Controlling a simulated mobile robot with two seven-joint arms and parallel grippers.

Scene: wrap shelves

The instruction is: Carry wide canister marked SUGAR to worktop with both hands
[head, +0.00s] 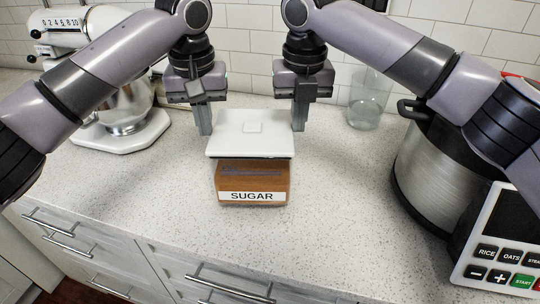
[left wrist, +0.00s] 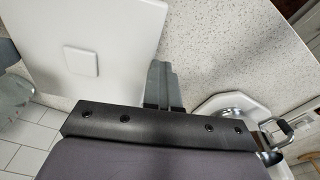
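The wide canister marked SUGAR has a white lid with a square knob (head: 252,132) and a brown wood-look body (head: 252,180) with a white label. It is upright over the worktop (head: 180,190); I cannot tell whether its base touches. My left gripper (head: 205,122) points down at the lid's left side, its fingers together. My right gripper (head: 299,120) is likewise at the right side, fingers together. In the left wrist view the left fingers (left wrist: 165,85) lie close beside the lid (left wrist: 105,50); contact is unclear.
A white stand mixer (head: 120,130) is at the left. A clear glass (head: 367,100) stands behind at the right. A large steel pot (head: 430,165) and a control panel (head: 500,240) fill the right side. The worktop left and right of the canister is clear.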

